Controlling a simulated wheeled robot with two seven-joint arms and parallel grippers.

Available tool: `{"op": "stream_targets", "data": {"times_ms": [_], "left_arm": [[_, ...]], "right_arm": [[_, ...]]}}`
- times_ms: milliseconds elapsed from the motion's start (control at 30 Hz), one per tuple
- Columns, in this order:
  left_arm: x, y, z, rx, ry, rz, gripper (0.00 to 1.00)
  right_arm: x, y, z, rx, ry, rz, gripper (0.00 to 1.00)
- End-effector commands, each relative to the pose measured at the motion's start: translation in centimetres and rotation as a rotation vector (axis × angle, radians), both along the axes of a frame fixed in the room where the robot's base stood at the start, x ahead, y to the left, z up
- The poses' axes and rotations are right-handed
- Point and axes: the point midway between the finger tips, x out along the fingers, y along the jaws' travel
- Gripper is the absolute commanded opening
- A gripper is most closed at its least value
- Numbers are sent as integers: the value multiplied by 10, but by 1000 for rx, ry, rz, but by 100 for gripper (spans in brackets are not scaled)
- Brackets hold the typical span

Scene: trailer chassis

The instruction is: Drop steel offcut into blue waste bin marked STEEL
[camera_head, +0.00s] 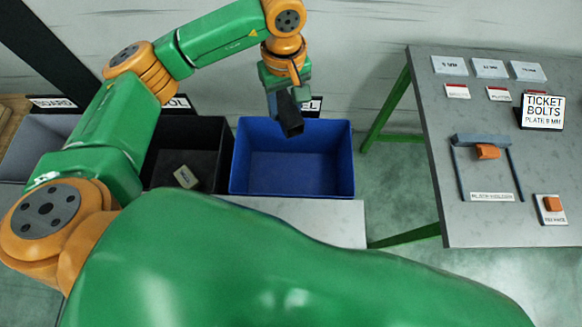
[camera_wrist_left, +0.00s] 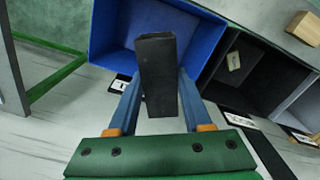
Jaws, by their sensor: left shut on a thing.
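The steel offcut is a dark block (camera_head: 289,114). My left gripper (camera_head: 284,92) is shut on it and holds it over the back part of the blue bin (camera_head: 292,188). In the left wrist view the offcut (camera_wrist_left: 157,75) sits between the two blue fingers (camera_wrist_left: 157,100), with the blue bin (camera_wrist_left: 113,30) beyond it. The bin looks empty where its inside shows. Its label (camera_head: 312,104) behind is partly hidden by the gripper and offcut; only the end "EL" can be read. My right gripper is not in view.
A black bin (camera_head: 212,160) with a small pale block (camera_head: 186,177) adjoins the blue bin on the left. A grey bin (camera_head: 40,140) stands farther left, labelled "BOARD". A grey table (camera_head: 450,110) with green legs, plates, a plate holder and a ticket sign (camera_head: 542,111) stands at right.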

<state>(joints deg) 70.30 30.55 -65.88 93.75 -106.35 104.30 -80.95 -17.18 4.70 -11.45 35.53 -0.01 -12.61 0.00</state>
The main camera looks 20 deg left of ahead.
Motion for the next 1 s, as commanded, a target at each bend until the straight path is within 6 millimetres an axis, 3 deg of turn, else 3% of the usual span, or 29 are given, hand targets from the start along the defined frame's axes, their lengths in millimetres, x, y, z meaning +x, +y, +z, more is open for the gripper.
{"op": "stream_targets", "data": {"times_ms": [200,333,700,1000], "left_arm": [[7,-8,-54,1,8,429,0],[5,-9,-73,2,3,574,0],[5,-8,-129,3,-1,607,0],[5,-8,-136,2,-3,604,0]], "right_arm": [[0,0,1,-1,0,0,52],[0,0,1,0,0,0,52],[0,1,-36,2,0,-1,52],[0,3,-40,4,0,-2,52]]}}
